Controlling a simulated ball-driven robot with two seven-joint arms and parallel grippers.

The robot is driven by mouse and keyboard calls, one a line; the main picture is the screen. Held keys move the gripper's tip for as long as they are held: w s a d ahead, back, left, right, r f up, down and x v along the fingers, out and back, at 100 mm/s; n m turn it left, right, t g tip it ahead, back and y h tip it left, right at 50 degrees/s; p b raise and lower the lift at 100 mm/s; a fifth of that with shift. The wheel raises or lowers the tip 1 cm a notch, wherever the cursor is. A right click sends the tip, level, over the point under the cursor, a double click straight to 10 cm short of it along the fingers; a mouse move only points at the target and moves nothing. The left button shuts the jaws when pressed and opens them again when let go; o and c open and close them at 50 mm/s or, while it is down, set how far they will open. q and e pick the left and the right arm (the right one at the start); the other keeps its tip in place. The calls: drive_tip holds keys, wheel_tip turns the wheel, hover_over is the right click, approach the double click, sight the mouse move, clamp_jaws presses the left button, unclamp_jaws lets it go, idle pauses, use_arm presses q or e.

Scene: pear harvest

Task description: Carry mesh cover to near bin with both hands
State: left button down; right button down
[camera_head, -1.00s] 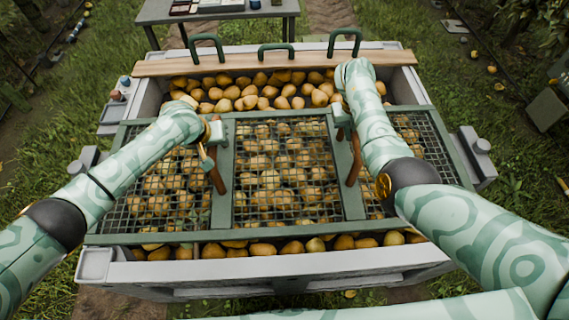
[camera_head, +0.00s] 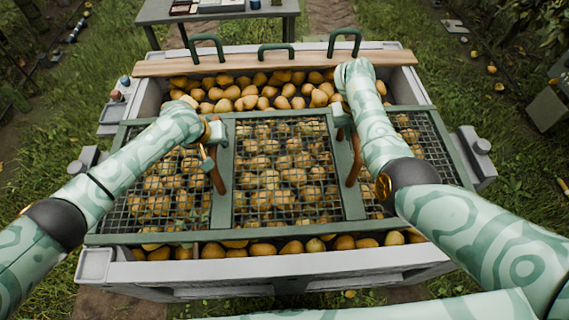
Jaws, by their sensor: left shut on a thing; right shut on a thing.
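The mesh cover (camera_head: 224,200) is a green frame with wire mesh panels. It lies across the near and middle part of the large grey bin (camera_head: 190,272), which is full of yellow pears (camera_head: 290,248). Pears show through the mesh and in open strips beyond and in front of it. Two brown handles stand on the cover's inner bars, the left handle (camera_head: 217,180) and the right handle (camera_head: 355,160). My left gripper (camera_head: 212,148) is shut on the left handle. My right gripper (camera_head: 344,125) is shut on the right handle, and my forearm partly hides it.
A wooden board (camera_head: 240,64) with green handles lies across the bin's far end. A grey table (camera_head: 215,12) stands beyond. Small side trays (camera_head: 118,108) hang on the bin's left. Grass lies on both sides.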

use_arm(q)
drive_tip(key=shift+r, duration=0.1)
use_arm(e)
drive_tip(key=shift+r, duration=0.1)
